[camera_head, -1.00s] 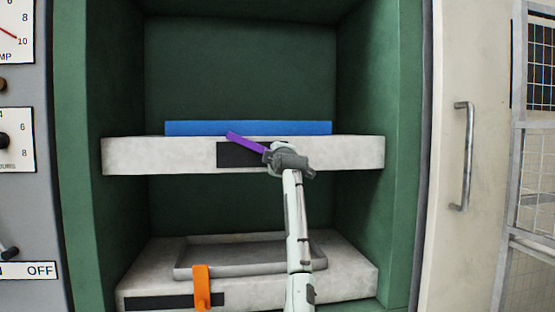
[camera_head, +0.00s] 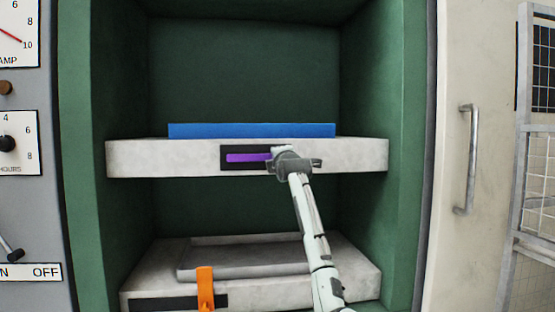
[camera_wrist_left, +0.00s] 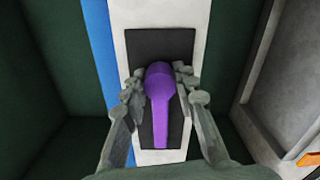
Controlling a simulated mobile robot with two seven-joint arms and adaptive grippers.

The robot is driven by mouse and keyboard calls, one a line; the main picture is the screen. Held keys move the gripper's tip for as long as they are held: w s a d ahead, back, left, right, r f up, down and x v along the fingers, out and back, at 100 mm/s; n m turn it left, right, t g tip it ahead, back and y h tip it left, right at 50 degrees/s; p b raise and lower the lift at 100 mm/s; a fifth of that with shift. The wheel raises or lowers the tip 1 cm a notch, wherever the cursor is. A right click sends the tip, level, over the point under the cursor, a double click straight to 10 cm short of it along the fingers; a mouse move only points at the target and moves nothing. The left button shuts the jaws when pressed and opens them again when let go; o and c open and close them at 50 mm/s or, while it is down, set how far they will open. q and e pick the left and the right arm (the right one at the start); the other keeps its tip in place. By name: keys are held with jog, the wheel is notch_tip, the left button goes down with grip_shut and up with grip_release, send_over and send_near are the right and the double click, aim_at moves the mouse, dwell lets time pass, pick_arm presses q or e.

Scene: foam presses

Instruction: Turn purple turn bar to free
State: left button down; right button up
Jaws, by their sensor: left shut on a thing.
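The purple turn bar (camera_head: 247,157) lies level along the black plate (camera_head: 232,166) on the front edge of the upper pale shelf (camera_head: 350,155). My left gripper (camera_head: 277,160) is at the bar's right end and hides that end in the head view. In the left wrist view the fingers (camera_wrist_left: 160,84) are on both sides of the purple bar (camera_wrist_left: 161,112), around its thick rounded part, shut on it. The bar's narrow part runs down between them over the black plate (camera_wrist_left: 145,45). My right gripper is in neither view.
A blue panel (camera_head: 250,130) stands along the upper shelf. Below, a grey tray (camera_head: 245,260) rests on the lower slab, with an upright orange bar (camera_head: 205,285) at its front. Green cabinet walls (camera_head: 388,100) enclose both sides. A control panel is at left.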

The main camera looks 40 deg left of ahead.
pick_arm(q)
jog(key=shift+f, duration=0.2)
jog(key=c, duration=1.2)
grip_release()
jog(key=shift+r, duration=0.15)
jog(key=v, duration=1.2)
jog(key=shift+s, duration=0.1)
